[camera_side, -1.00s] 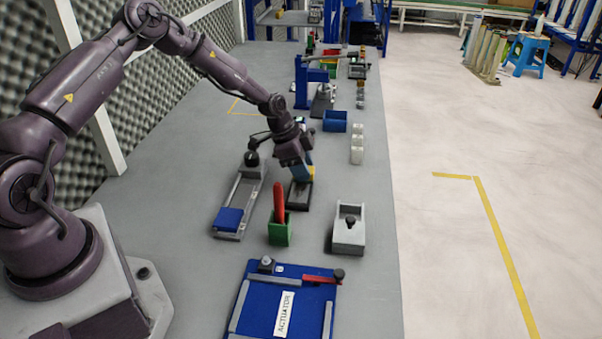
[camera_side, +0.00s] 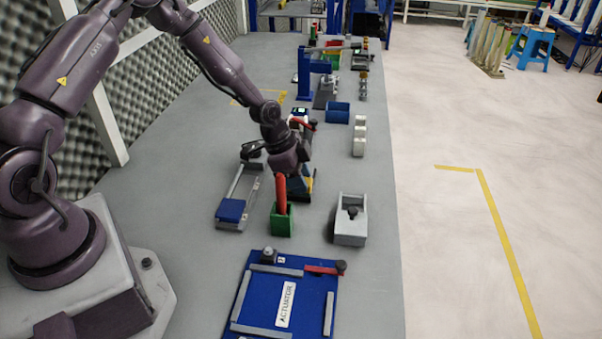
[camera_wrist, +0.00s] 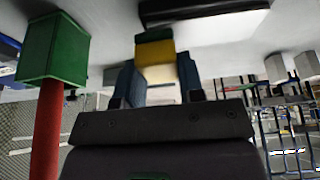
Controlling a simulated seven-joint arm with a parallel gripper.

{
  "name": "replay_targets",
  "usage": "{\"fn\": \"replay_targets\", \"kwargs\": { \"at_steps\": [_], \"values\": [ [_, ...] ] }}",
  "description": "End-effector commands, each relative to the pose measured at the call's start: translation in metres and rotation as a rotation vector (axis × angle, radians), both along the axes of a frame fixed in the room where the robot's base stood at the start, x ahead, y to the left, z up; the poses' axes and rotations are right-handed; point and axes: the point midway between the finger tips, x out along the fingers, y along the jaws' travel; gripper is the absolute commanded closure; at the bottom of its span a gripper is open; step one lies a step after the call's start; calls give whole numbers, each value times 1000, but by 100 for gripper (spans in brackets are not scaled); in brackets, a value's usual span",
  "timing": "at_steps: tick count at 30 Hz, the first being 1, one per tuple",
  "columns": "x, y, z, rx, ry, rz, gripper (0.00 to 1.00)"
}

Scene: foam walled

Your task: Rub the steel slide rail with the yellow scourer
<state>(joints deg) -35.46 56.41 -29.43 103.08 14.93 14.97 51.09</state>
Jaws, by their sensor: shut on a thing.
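The yellow scourer (camera_wrist: 155,55), with a green layer, is between the blue fingertips of my gripper (camera_wrist: 157,82), which is shut on it. In the side view my gripper (camera_side: 299,183) is low over the bench, behind the red-handled tool, and only a bit of yellow shows. A dark tray (camera_wrist: 205,12) lies just beyond the scourer; I cannot tell if they touch. What looks like the steel slide rail (camera_side: 254,187) lies to the left of my gripper, apart from it, with a blue block (camera_side: 231,210) at its near end.
A green holder (camera_side: 281,222) with a red handle (camera_side: 281,192) stands close in front of my gripper. A grey box (camera_side: 350,228) is to the right. A blue ACTUATOR board (camera_side: 258,292) lies nearest. A blue bin (camera_side: 338,112) is farther back.

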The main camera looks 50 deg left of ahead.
Motion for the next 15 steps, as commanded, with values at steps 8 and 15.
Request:
{"fn": "replay_targets", "kwargs": {
  "at_steps": [8,15],
  "values": [
    [1,1,37,2,-5,0,90],
    [1,1,58,2,-5,2,90]
  ]
}}
